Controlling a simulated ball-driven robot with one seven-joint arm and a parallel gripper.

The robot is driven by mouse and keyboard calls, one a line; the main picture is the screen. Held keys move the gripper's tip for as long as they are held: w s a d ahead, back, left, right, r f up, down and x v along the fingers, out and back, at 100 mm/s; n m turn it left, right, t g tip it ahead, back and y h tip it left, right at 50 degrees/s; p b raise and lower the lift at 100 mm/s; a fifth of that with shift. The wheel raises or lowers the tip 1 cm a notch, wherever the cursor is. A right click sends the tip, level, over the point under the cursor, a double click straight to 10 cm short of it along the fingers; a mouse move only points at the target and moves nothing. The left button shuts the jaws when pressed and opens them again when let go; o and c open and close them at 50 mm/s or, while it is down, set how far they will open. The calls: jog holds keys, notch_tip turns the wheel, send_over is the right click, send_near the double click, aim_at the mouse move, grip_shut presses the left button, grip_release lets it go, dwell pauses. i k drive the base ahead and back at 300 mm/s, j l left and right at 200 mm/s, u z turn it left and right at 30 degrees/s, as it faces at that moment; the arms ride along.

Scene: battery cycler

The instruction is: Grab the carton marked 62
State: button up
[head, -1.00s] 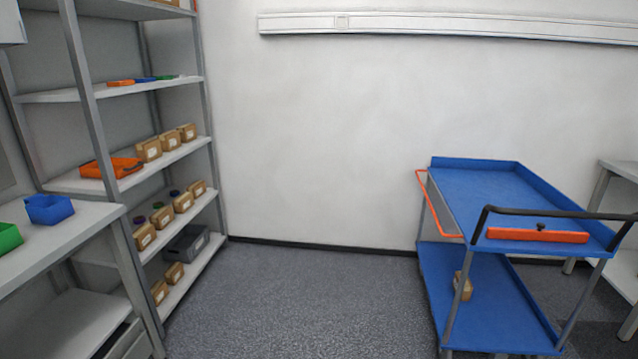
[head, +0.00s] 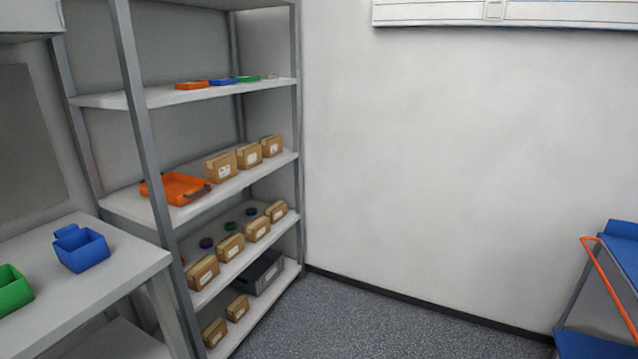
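Several small brown cartons with white labels stand on the shelf rack at the left in the head view. A row of cartons (head: 249,156) stands on the middle shelf, another row (head: 230,247) on the shelf below, and two cartons (head: 237,308) on the bottom shelf. The label markings are too small to read, so I cannot tell which carton is marked 62. My gripper is not in view.
The grey rack (head: 147,208) also holds an orange tray (head: 176,188), small coloured trays (head: 222,82) and a dark grey box (head: 263,274). A bench (head: 105,268) with blue (head: 82,251) and green (head: 12,291) bins is at left. A blue cart (head: 622,250) is at right. Floor (head: 380,320) between is clear.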

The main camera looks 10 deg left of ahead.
aim_at(249, 156)
jog(key=i+j+z, duration=0.1)
jog(key=i, duration=0.35)
jog(key=i+j+z, duration=0.15)
jog(key=i, duration=0.25)
jog(key=i+j+z, duration=0.1)
jog(key=i, duration=0.35)
jog(key=i+j+z, duration=0.15)
jog(key=i, duration=0.25)
jog(key=i+j+z, duration=0.15)
jog(key=i+z, duration=0.3)
jog(key=i, duration=0.25)
jog(key=i+u, duration=0.15)
jog(key=u, duration=0.25)
jog(key=i+l+u, duration=0.1)
jog(key=u, duration=0.3)
jog(key=l+u, duration=0.15)
jog(key=u, duration=0.35)
jog(key=i+l+u, duration=0.1)
jog(key=u, duration=0.4)
jog(key=l+u, duration=0.25)
jog(key=u, duration=0.25)
